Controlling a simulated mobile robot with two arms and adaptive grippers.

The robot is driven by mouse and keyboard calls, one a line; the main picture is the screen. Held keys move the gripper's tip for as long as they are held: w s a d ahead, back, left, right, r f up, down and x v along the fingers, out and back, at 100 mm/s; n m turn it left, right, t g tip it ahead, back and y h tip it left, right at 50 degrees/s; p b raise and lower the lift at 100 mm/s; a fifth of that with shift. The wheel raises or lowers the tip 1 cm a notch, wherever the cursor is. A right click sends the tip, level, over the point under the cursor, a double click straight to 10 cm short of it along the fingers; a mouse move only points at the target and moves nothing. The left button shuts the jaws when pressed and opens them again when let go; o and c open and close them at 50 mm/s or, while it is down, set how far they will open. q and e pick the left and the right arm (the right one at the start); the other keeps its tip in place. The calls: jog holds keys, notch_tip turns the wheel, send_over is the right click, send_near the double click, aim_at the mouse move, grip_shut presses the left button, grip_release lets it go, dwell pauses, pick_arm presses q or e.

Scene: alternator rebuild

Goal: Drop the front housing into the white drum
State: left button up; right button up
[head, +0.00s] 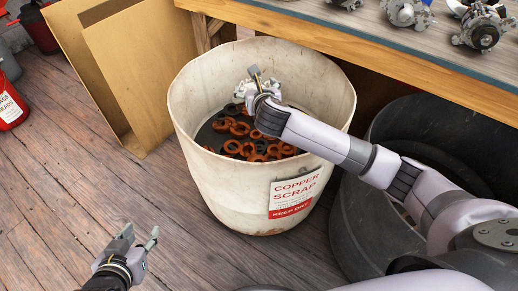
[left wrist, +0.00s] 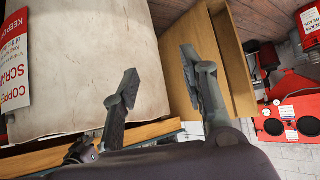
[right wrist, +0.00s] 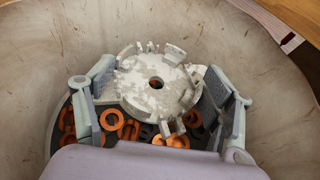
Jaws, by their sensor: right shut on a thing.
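The white drum (head: 215,165), labelled copper scrap, stands on the floor in the middle of the head view, with several copper rings in its bottom. The front housing (right wrist: 155,82), a pale, round, worn metal part with a centre hole, is between the fingers of my right gripper (right wrist: 160,100). The right gripper is shut on it inside the drum's mouth, above the rings; the housing also shows in the head view (head: 243,88), partly hidden by the gripper. My left gripper (head: 139,246) is empty, fingers apart, above the floor at the lower left of the drum.
A workbench (head: 400,72) with several alternator parts runs behind the drum at the upper right. A dark bin (head: 395,130) stands right of the drum. Cardboard (head: 145,65) leans at the back left, and a red container (head: 10,105) is at the left edge.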

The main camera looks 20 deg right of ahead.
pick_arm(q)
jog(key=shift+w+d+r+t, duration=0.35)
jog(key=shift+w+r+t, duration=0.35)
jog(key=shift+w+r, duration=0.15)
pick_arm(e)
jog(key=o, duration=1.6)
jog(key=shift+f, duration=0.15)
jog(key=shift+c, duration=0.2)
jog(key=shift+f, duration=0.1)
jog(key=shift+s, duration=0.1)
jog(key=v, duration=1.2)
pick_arm(q)
jog(key=shift+f, duration=0.1)
